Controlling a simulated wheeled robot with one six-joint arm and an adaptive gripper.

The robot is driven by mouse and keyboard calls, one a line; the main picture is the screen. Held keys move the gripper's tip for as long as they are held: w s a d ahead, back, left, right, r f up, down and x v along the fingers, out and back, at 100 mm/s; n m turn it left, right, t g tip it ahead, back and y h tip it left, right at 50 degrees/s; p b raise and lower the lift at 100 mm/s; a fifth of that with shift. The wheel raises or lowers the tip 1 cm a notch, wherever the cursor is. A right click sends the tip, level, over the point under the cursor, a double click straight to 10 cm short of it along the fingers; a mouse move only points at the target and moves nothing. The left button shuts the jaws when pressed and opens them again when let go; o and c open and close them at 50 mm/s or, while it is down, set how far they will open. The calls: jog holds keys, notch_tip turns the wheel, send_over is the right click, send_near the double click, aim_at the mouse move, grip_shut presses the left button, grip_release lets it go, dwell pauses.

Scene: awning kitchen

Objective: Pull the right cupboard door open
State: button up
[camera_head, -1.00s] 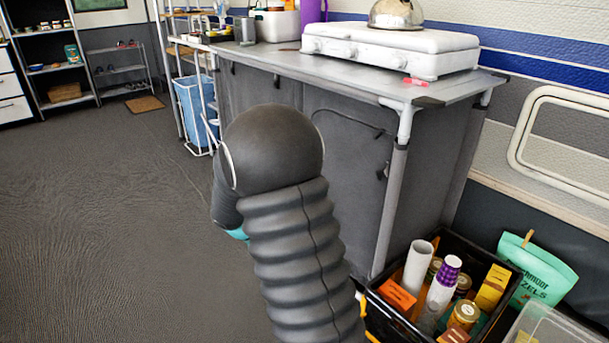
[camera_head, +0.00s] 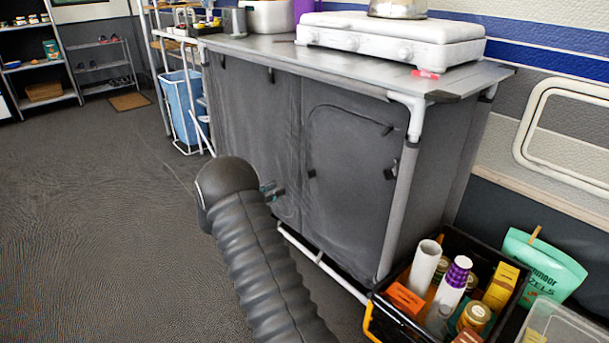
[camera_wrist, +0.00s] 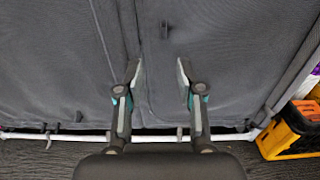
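The right cupboard door (camera_head: 350,190) is a dark grey fabric panel with a curved seam, below the counter. It looks closed in the head view. A small dark tab (camera_head: 311,173) sits near its left edge, and another (camera_head: 390,169) near its right edge. My gripper (camera_head: 272,191) is in front of the cupboard, left of the door's left tab. In the wrist view my gripper (camera_wrist: 158,72) is open and empty, its fingers apart. The door (camera_wrist: 215,65) fills the right part of that view, with a tab (camera_wrist: 163,30) beyond the fingertips. I cannot tell whether the fingertips touch the fabric.
A black crate (camera_head: 377,313) of jars and packets stands at the cupboard's right front corner. A white lower rail (camera_head: 322,264) runs along the cupboard's foot. A white stove (camera_head: 390,38) stands on the counter. The floor (camera_head: 100,220) to the left is clear.

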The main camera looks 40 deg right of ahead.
aim_at(308, 175)
jog(key=d, duration=1.4)
jog(key=shift+w+d+b, duration=0.2)
jog(key=shift+w+b, duration=0.1)
jog(key=shift+b, duration=0.1)
grip_shut()
